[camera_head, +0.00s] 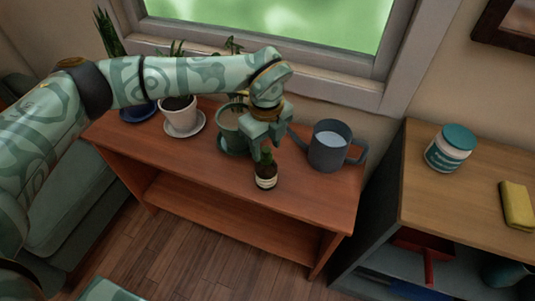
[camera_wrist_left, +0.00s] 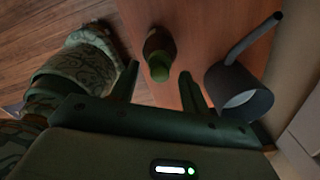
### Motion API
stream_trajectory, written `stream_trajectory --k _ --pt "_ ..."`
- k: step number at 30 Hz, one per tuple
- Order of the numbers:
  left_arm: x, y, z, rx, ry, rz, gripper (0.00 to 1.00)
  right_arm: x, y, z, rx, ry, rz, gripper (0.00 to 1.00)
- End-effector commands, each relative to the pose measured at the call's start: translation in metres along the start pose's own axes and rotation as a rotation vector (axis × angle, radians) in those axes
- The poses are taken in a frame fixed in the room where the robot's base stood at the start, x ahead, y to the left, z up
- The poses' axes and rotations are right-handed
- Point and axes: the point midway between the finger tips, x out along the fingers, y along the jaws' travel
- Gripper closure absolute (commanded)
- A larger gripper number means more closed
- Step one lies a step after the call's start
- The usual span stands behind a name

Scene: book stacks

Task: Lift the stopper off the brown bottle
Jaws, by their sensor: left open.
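The brown bottle (camera_head: 265,180) with a pale label stands upright near the front edge of the wooden shelf table (camera_head: 210,185). Its green stopper (camera_head: 265,149) is at the top, partly hidden by my left gripper (camera_head: 266,152) in the head view. In the left wrist view the stopper (camera_wrist_left: 160,73) sits on the bottle (camera_wrist_left: 155,42), between and a little beyond the fingertips of my open gripper (camera_wrist_left: 160,72). The fingers are on either side of it, with a gap visible on both sides. My right gripper is not in view.
A grey watering can (camera_head: 330,150) stands close to the right of the gripper; it also shows in the wrist view (camera_wrist_left: 238,92). Potted plants, one in a white pot (camera_head: 180,118), stand behind and left. A jar (camera_head: 450,148) and yellow sponge (camera_head: 516,205) are on the right cabinet.

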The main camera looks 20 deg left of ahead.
Motion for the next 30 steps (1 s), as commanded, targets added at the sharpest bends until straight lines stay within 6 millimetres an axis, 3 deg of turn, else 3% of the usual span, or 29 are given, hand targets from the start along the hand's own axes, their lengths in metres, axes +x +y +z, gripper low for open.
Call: stream_trajectory --k 2,8,13,14,25,30 --pt "0.014 0.001 0.0 0.0 0.002 0.004 0.54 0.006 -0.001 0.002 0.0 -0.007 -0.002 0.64" --pt "0.012 0.0 0.0 0.0 0.0 0.0 0.54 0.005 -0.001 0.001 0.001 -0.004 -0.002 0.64" --pt "0.012 0.0 0.0 0.0 0.0 0.0 0.96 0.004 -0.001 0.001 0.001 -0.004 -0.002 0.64" --pt "0.012 0.0 0.0 0.0 0.0 0.0 1.0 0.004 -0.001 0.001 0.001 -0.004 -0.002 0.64" --pt "0.011 0.0 0.0 0.0 -0.001 0.0 1.0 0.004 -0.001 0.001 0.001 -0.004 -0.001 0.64" --pt "-0.005 0.0 0.0 0.0 -0.002 -0.004 1.0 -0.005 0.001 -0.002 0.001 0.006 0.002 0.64"
